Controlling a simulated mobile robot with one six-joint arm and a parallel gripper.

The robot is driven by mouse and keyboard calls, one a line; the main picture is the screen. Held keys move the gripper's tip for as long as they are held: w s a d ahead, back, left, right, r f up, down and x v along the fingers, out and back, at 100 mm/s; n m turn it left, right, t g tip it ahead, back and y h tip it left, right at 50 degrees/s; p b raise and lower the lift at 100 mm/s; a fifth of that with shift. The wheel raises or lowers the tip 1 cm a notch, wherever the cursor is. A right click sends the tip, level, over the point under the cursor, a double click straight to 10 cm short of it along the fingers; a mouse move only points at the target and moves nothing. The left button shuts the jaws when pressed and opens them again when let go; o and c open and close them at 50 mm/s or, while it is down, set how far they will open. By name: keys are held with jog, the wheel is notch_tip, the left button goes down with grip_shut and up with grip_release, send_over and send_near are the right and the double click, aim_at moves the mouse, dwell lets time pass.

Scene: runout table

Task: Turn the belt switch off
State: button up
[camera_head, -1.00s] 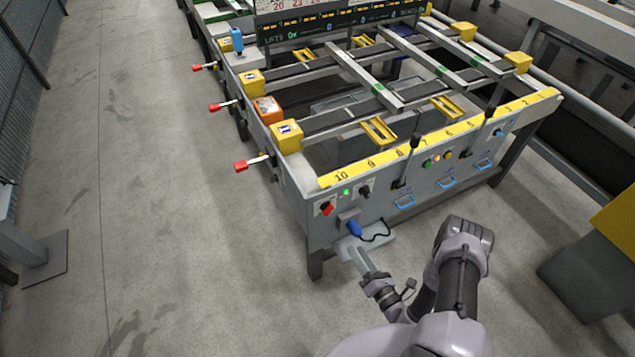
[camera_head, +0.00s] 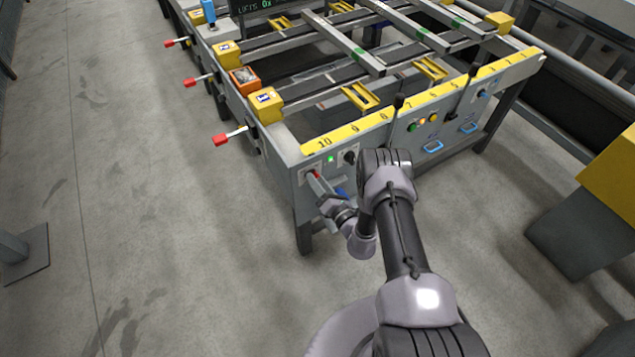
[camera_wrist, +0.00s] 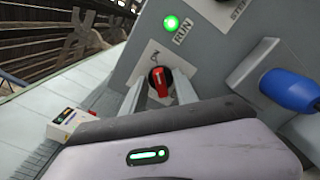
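The belt switch is a red rotary knob with a black part (camera_wrist: 161,80) on a white plate on the grey end panel. A bit of its red shows in the head view (camera_head: 316,174), mostly behind my fingers. My gripper (camera_wrist: 158,88) is open, with one grey finger on each side of the knob in the wrist view. The knob's handle stands roughly upright in that view. I cannot tell whether the fingers touch it. The green lamp marked RUN (camera_wrist: 171,22) beside it is lit; it also shows in the head view (camera_head: 331,158).
A blue plug (camera_wrist: 290,90) sits on the panel right of the switch. A black selector (camera_head: 350,157) is right of the lamp. Red-tipped levers (camera_head: 222,139) stick out from the table's left side.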

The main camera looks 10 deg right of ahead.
grip_shut()
jog(key=shift+s+a+n+b, duration=0.15)
jog(key=shift+n+b, duration=0.1)
jog(key=shift+n, duration=4.25)
jog(key=shift+a+n+b, duration=0.1)
jog(key=shift+n+b, duration=0.1)
jog(key=shift+n, duration=4.3)
